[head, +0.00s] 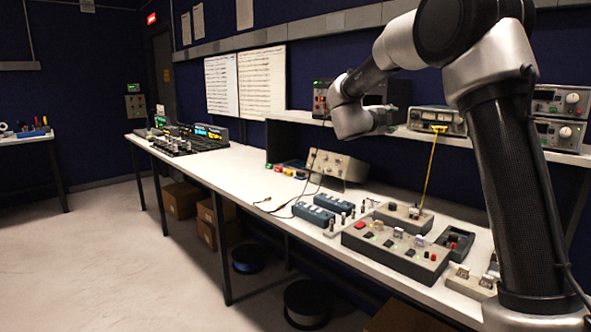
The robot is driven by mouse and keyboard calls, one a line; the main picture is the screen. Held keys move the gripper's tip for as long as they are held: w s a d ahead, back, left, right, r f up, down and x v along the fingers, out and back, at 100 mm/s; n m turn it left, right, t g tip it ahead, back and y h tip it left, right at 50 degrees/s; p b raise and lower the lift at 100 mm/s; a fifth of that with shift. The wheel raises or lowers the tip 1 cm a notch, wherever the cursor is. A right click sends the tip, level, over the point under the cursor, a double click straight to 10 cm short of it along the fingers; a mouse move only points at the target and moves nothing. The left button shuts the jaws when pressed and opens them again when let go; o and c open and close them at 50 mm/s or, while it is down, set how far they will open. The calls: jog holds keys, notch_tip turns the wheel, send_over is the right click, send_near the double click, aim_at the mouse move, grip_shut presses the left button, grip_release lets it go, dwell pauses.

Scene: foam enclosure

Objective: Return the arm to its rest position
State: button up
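My arm rises on the right of the head view, bends at the top and reaches left over the bench. Its light grey wrist (352,118) is folded at the far end of the forearm, in front of the shelf and above the bench top. I cannot make out my gripper's fingers beyond the wrist, so whether it holds anything does not show.
A long white bench (262,178) runs along the wall. On it are a grey control panel (395,248), blue power strips (313,213) and a grey box (338,165). A shelf (560,156) carries instruments. A yellow cable (430,170) hangs from it. Floor at left is clear.

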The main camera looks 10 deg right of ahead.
jog(key=w+a+f+n+t+y, duration=0.3)
jog(key=w+a+f+n+y, duration=0.15)
jog(key=a+n+y, duration=0.3)
jog(key=s+a+f+n+g+y, duration=0.2)
jog(key=s+a+f+n+y, duration=0.4)
jog(key=n, duration=0.3)
jog(key=s+a+f+n+g+y, duration=0.1)
jog(key=s+n+g, duration=0.15)
jog(key=s, duration=0.45)
jog(key=s+f+n+g+y, duration=0.2)
jog(key=s+n, duration=0.1)
jog(key=s, duration=0.4)
jog(key=s+d+n+g+h, duration=0.1)
jog(key=s+d, duration=0.3)
jog(key=s, duration=0.6)
jog(key=s+d+n+g+h, duration=0.1)
jog(key=s+d, duration=0.3)
jog(key=s, duration=0.7)
jog(key=s+d+n+g+h, duration=0.1)
jog(key=s+d, duration=0.3)
jog(key=s, duration=0.6)
jog(key=shift+s+n+g, duration=0.4)
jog(key=shift+g, duration=0.05)
jog(key=shift+a+h, duration=0.1)
jog(key=shift+h, duration=0.15)
